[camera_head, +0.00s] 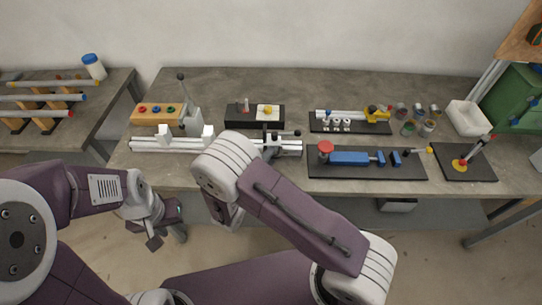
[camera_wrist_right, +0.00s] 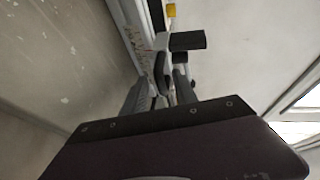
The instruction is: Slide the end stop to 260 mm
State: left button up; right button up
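The measuring rail (camera_head: 165,143), a long pale bar, lies along the bench's front left and carries white blocks. The end stop (camera_head: 271,146), a grey block with a dark handle, appears on its right part. In the right wrist view I see the rail with its scale (camera_wrist_right: 133,45) and a grey and black part (camera_wrist_right: 162,68), likely the stop, between the fingers of my right gripper (camera_wrist_right: 161,88). Contact is unclear there. In the head view my right arm hides that gripper. My left gripper (camera_head: 167,236) hangs in front of the bench, fingers apart and empty.
To the right lie a mat with a blue clamp (camera_head: 350,158), several small pots (camera_head: 410,128) and a white bin (camera_head: 467,117). A rack table (camera_head: 60,132) stands at left.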

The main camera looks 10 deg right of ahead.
jog(key=shift+w+d+f, duration=0.1)
jog(key=shift+w+d, duration=0.3)
jog(key=shift+w, duration=0.05)
grip_shut()
jog(key=shift+f, duration=0.1)
dwell(1.0)
